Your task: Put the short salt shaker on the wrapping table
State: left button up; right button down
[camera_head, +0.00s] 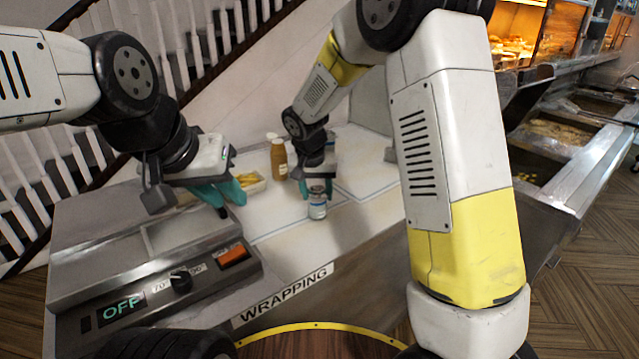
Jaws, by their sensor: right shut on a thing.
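The short salt shaker (317,207), a small pale container with a blue label and a grey top, is upright at the front part of the wrapping table (366,178). My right gripper (317,190) reaches down from above, its teal fingers shut around the shaker's top. The shaker's base is at or just above the tabletop; I cannot tell whether it touches. My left gripper (226,192) hangs over the table's left side, away from the shaker. Its teal fingers overlap in the view, so their opening is unclear.
A brown sauce bottle (278,158) stands behind the shaker. A small tray with yellow food (250,181) is beside my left gripper. Fryer vats (560,132) are on the right.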

jog(key=c, duration=0.7)
grip_release()
jog(key=v, duration=1.2)
jog(key=s+d+r+y, duration=0.2)
jog(key=s+d+r, duration=0.4)
jog(key=s+d, duration=0.35)
jog(key=s+d+t, duration=0.1)
jog(key=s, duration=0.3)
jog(key=s+d+n+y, duration=0.1)
jog(key=s+d, duration=0.1)
jog(key=s, duration=0.3)
jog(key=s+d+n+t, duration=0.1)
jog(key=s+d, duration=0.1)
jog(key=s, duration=0.3)
jog(key=shift+d+t, duration=0.2)
jog(key=shift+t, duration=0.1)
